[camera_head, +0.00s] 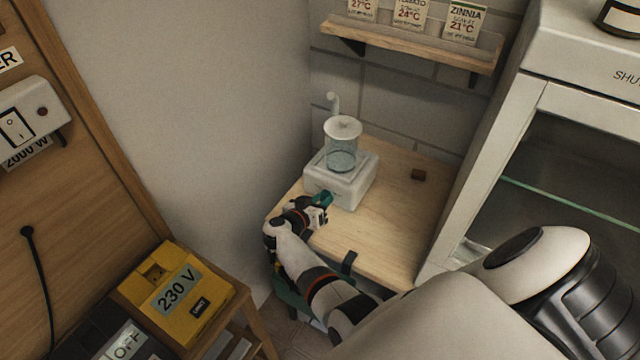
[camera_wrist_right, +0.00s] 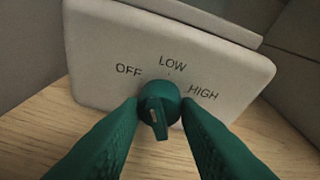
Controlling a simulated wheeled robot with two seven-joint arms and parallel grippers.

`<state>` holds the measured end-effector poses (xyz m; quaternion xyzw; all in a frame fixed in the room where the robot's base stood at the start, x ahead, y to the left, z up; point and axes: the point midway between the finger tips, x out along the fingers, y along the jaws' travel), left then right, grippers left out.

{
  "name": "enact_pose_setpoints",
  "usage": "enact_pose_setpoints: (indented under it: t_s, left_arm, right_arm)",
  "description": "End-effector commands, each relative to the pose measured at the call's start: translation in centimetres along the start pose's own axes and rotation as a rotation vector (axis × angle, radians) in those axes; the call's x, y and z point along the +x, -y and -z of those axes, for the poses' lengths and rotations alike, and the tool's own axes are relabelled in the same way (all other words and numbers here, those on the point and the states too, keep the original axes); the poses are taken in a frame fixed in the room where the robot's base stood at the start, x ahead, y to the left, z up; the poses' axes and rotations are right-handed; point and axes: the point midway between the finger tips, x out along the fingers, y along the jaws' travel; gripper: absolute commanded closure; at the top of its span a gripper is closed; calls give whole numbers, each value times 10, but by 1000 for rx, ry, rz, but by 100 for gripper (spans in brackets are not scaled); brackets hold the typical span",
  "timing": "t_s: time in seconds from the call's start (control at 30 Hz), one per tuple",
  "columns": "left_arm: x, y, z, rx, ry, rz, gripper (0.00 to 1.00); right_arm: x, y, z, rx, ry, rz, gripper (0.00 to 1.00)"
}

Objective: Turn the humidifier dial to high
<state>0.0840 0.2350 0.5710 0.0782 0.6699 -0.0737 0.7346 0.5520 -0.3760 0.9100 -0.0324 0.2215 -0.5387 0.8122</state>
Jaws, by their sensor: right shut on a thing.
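The humidifier (camera_head: 340,182) is a white box with a clear water vessel and a spout on top, standing on a wooden bench. In the right wrist view its front panel (camera_wrist_right: 100,50) reads OFF at left, LOW at top and HIGH at right. The dark green dial (camera_wrist_right: 158,105) sits below these words and has a short white mark on its raised bar. I cannot tell clearly which word the mark indicates. My right gripper (camera_head: 320,203) is at the front of the humidifier. Its green fingers (camera_wrist_right: 160,108) are shut on the dial from both sides. My left gripper is not in view.
The wooden bench (camera_head: 395,225) has a small brown block (camera_head: 418,175) and free room right of the humidifier. A glass-fronted cabinet (camera_head: 490,155) bounds it at right. A shelf with seed cards (camera_head: 410,42) hangs above. A yellow 230 V box (camera_head: 165,318) stands at lower left.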

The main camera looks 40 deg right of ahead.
Motion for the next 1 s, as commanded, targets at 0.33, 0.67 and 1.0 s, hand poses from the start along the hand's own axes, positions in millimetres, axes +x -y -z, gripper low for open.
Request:
enact_pose_setpoints:
  t_s: [0.33,0.67,1.0]
  left_arm:
    - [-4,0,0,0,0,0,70]
    - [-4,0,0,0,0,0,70]
    - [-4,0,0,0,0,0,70]
  right_arm:
    - [-1,0,3,58,0,-23,93]
    - [-1,0,3,59,0,-24,93]
    - [0,0,1,60,3,-22,49]
